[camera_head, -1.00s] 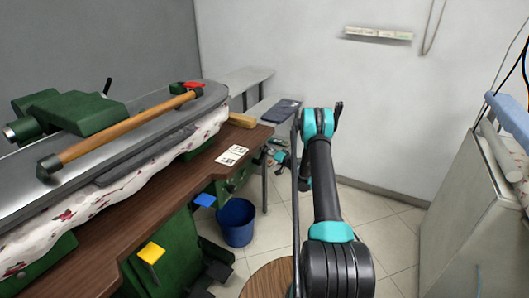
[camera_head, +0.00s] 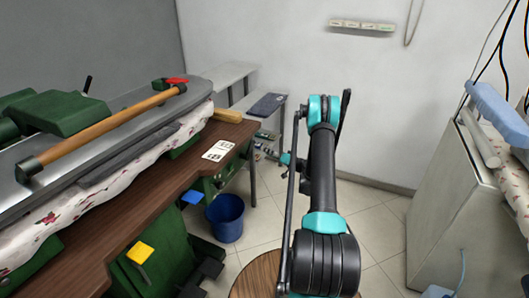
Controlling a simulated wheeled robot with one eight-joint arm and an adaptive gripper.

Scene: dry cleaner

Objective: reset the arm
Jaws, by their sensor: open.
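My arm rises from the bottom centre, with black links and teal joints, to a bent elbow in front of the back wall. A small teal part of my wrist shows left of the upper link. My gripper (camera_head: 268,153) is small and far off beside it, partly lost among the things near the shelf. It is open, and I see nothing held in it.
A brown table (camera_head: 85,245) with a padded pressing board (camera_head: 110,150) stands at left. A blue bin (camera_head: 225,218) is on the floor. A grey cabinet (camera_head: 440,200) stands at right. A round wooden top (camera_head: 258,275) lies below my arm. Tiled floor lies between.

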